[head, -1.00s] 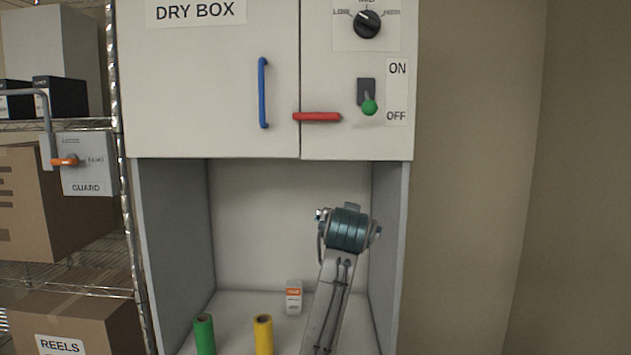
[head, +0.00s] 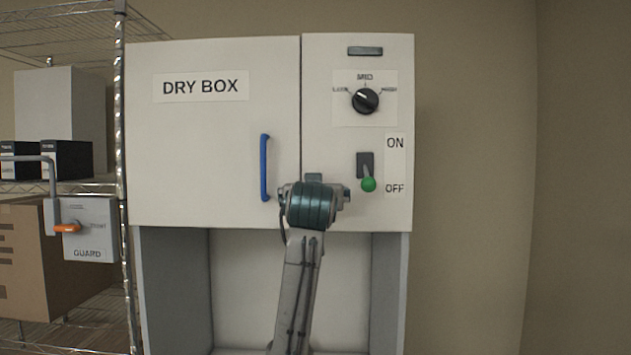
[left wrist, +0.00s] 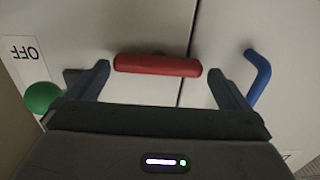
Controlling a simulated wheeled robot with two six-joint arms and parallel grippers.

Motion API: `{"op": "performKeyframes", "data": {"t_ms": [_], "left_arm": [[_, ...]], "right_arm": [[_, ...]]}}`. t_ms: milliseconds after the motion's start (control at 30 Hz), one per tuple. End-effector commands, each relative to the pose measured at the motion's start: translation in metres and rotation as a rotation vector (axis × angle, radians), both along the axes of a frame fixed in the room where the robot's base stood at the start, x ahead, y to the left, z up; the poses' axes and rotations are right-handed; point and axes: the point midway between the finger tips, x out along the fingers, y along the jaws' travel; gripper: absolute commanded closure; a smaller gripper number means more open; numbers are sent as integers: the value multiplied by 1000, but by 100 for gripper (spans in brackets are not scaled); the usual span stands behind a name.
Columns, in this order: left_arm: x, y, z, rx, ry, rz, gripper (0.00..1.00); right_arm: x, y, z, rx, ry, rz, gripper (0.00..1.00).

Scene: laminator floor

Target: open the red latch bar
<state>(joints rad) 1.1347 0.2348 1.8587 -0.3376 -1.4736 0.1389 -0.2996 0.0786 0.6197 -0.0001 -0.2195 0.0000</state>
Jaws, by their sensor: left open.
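The red latch bar (left wrist: 158,65) shows in the left wrist view, lying across the seam between the dry box door (head: 215,120) and the control panel beside it. In the head view my arm's wrist hides the bar. My left gripper (left wrist: 158,68) is open and faces the bar. One fingertip is near each end of it, with small gaps, and nothing is gripped. How far the tips are from the door face is hard to tell. The door looks closed, with a blue handle (head: 265,167) left of the seam. My right gripper is not in view.
The green-tipped switch (head: 368,184) is just right of my wrist, and also close to a finger in the left wrist view (left wrist: 42,97). A dial (head: 365,101) is above it. A wire shelf with a guard box (head: 90,232) stands at left. Bare wall is at right.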

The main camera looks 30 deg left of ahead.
Motion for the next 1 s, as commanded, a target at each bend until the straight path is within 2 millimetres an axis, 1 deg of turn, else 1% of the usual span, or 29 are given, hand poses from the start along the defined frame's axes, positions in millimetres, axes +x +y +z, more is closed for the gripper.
{"op": "performKeyframes", "data": {"t_ms": [33,200,500,533,567,600,667,867,1000], "left_arm": [[6,4,3,2,3,0,0],[18,11,1,0,1,0,0],[20,12,-1,0,0,-1,0],[20,12,-1,0,0,-1,4],[20,12,-1,0,0,-1,10],[20,12,-1,0,0,-1,18],[20,12,-1,0,0,-1,28],[20,11,-1,-7,-4,-1,28],[20,11,-3,-36,-22,-1,28]], "right_arm": [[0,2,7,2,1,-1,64],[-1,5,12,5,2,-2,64],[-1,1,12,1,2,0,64],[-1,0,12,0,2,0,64],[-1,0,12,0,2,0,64],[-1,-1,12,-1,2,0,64],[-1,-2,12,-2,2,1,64],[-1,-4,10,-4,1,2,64],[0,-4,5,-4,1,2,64]]}}
